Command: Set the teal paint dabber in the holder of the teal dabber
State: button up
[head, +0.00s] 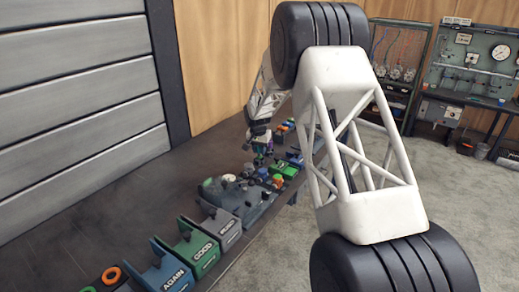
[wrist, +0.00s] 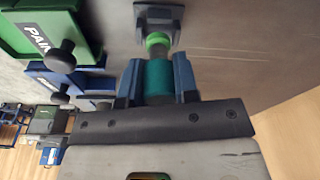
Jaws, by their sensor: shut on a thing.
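My gripper (wrist: 157,82) is shut on the teal paint dabber (wrist: 158,74) in the wrist view, with a dark blue-grey finger on each side of its teal body. A bright green band (wrist: 157,41) shows just beyond the teal body. In the head view my gripper (head: 262,146) is small, over the far part of the bench, and the dabber is too small to make out.
A green box lettered PAIN (wrist: 38,30) and a blue box with black knobs (wrist: 70,72) stand at left in the wrist view. Bins marked GOOD (head: 197,250) and AGAIN (head: 170,275) line the near bench edge. Bare bench top (head: 120,205) lies left.

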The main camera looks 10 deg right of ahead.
jog(key=shift+f, duration=0.85)
dwell(0.6)
jog(key=o, duration=1.4)
jog(key=shift+r, duration=0.2)
jog(key=shift+r, duration=3.35)
